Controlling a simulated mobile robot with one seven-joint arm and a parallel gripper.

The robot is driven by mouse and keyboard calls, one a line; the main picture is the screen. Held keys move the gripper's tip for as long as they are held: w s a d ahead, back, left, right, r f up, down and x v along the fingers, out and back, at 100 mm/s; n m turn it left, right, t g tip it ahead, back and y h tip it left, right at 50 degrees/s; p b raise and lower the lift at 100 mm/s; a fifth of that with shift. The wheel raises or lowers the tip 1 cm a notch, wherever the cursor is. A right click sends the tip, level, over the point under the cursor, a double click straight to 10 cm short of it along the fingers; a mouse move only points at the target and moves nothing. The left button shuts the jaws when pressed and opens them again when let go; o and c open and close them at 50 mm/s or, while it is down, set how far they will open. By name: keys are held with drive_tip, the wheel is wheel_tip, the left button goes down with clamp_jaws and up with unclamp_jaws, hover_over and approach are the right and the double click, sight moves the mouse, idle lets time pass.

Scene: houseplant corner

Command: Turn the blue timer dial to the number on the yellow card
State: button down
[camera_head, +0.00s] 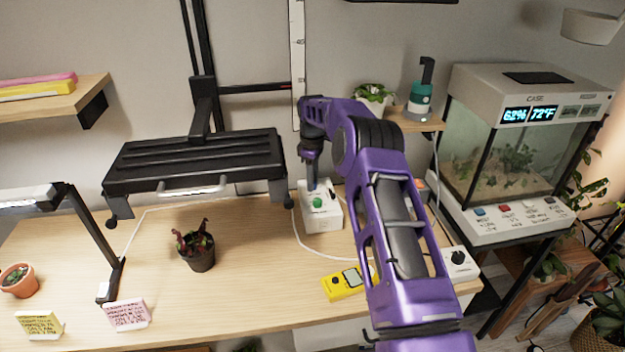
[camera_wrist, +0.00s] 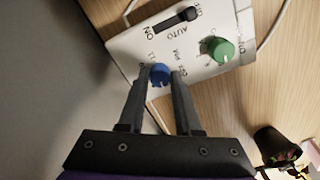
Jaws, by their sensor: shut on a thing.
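The blue timer dial (camera_wrist: 160,76) sits on a white control box (camera_wrist: 125,45) in the wrist view. My gripper (camera_wrist: 161,71) has its two fingers on either side of the dial and is shut on it. Printed marks lie around the dial, partly covered by the fingers and too small to read surely. In the head view the white box (camera_head: 324,220) stands at the back of the table, and my gripper (camera_head: 312,184) reaches down onto it. The blue dial cannot be made out there. The yellow card (camera_head: 38,326) stands at the table's front left; its writing is too small to read.
The same box has a green knob (camera_wrist: 222,50) and a black slide switch (camera_wrist: 176,19). A pink card (camera_head: 128,315), a dark potted plant (camera_head: 195,250) and a yellow meter (camera_head: 345,284) stand on the table. A black lamp (camera_head: 195,165) hangs left of my arm.

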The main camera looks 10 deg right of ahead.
idle(0.4)
drive_tip(key=c, duration=0.6)
unclamp_jaws()
